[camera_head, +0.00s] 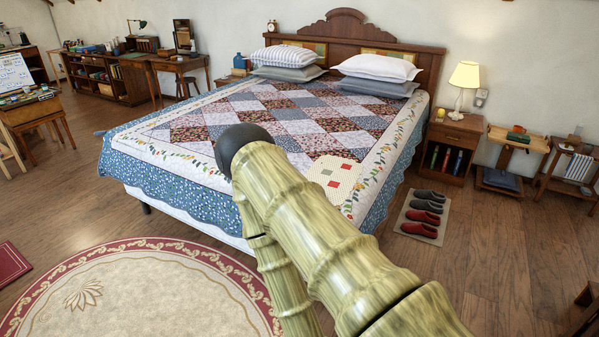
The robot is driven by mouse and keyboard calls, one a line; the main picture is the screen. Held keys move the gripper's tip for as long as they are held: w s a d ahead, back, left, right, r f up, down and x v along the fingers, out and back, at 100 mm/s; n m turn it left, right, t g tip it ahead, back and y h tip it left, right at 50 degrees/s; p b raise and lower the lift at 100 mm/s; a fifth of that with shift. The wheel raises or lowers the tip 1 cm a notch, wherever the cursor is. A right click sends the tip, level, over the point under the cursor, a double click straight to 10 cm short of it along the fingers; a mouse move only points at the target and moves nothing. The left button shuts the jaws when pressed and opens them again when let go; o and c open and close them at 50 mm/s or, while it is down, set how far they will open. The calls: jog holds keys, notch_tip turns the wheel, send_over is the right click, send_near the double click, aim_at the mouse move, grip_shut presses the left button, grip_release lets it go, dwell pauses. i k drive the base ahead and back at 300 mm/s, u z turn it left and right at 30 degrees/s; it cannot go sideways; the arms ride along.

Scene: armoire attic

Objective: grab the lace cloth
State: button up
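My arm, with bamboo-patterned links and a dark rounded joint, crosses the front of the view and hides part of the bed's near side and perhaps part of the cloth's surroundings. My gripper is not in view.
The bed (170,178) with its patchwork quilt fills the middle. Right of it stand a nightstand (452,135) with a lit lamp (465,76) and a mat of slippers (420,228). A round rug (150,290) lies at front left.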

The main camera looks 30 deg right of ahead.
aim_at(338, 176)
jog(key=z, duration=0.3)
jog(key=i, duration=0.95)
jog(key=z, duration=0.65)
